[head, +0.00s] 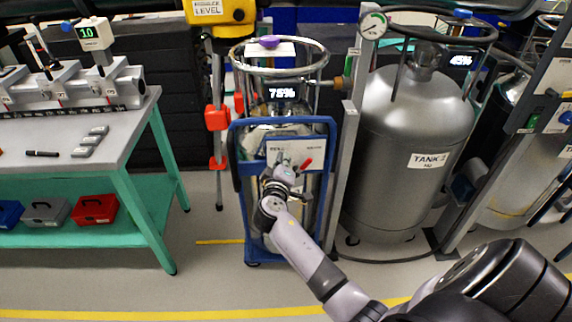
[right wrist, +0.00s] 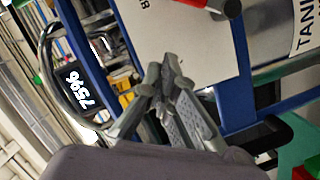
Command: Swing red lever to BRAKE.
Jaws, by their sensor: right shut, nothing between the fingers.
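The red lever (head: 307,164) sits at the right part of a white labelled plate (head: 290,148) on the blue-framed cart (head: 332,150). Its red end (right wrist: 190,3) shows at the top edge of the right wrist view. The plate's lettering is too small to read in the head view. My right gripper (head: 281,160) is in front of the plate, left of the lever and apart from it. In the right wrist view its fingertips (right wrist: 168,66) are together and empty, over the plate's lower edge. My left gripper is not in view.
A grey tank (head: 405,120) stands to the right beside a metal post. A green-legged workbench (head: 140,205) is on the left, with a red toolbox (head: 95,211) below. Floor before the cart is clear.

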